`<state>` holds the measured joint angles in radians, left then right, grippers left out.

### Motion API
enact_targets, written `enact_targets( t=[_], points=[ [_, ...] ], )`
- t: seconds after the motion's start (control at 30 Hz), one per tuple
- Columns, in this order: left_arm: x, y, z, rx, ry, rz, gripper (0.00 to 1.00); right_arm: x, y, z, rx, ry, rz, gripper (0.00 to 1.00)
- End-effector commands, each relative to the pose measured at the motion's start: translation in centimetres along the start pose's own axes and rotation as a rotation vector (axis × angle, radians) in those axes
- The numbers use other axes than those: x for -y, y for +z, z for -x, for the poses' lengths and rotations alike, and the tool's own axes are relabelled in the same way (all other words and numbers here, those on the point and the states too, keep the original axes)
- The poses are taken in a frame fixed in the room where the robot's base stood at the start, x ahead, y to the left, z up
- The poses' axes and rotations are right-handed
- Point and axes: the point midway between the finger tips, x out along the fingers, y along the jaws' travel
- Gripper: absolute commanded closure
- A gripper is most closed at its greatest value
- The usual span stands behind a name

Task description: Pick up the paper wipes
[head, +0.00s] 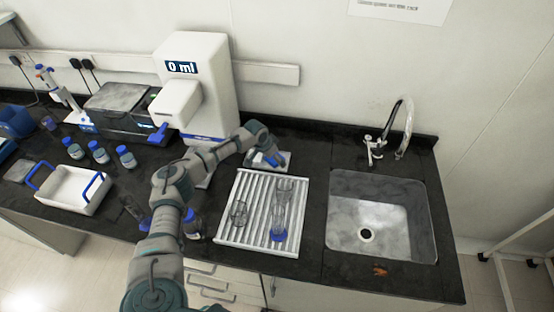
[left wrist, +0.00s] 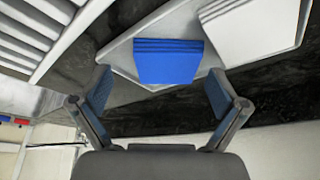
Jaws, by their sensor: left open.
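Two folded stacks, one blue (left wrist: 168,62) and one white (left wrist: 255,35), lie side by side on a pale tray (left wrist: 128,66) in the left wrist view. They look like the paper wipes; I cannot tell whether both count. My left gripper (left wrist: 160,88) is open and empty, its fingers spread to either side of the near end of the blue stack, apart from it. In the head view the left gripper (head: 268,158) is over the small tray (head: 284,160) behind the drying rack and largely hides the stacks. My right gripper is not in view.
A ribbed white rack (head: 228,228) holding glassware stands in front of the tray. A steel sink (head: 350,235) is to the right. A white dispenser (head: 222,95) reading "0 ml" stands behind my arm. Bottles (head: 100,153) and a blue-handled white tub (head: 72,195) are at left.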

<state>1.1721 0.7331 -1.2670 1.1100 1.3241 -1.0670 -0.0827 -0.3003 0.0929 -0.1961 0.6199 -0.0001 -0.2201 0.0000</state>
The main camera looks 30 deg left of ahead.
Motion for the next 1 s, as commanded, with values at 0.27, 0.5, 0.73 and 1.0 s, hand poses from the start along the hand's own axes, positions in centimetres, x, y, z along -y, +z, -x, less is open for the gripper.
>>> enact_targets(
  t=[0.27, 0.5, 0.73, 1.0],
  points=[
    [0.1, 0.1, -0.4, 0.000, -0.001, 0.001, 0.05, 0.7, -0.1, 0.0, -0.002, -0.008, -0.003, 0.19],
    [-0.1, 0.0, -0.4, 0.003, -0.003, 0.000, 0.42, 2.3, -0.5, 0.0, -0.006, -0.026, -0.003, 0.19],
    [-0.1, -0.1, -0.4, 0.002, -0.002, 0.000, 0.49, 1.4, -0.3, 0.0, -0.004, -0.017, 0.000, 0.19],
    [0.1, -0.4, 0.5, -0.003, -0.001, 0.001, 0.49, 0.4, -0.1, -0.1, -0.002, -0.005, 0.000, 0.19]
  ],
)
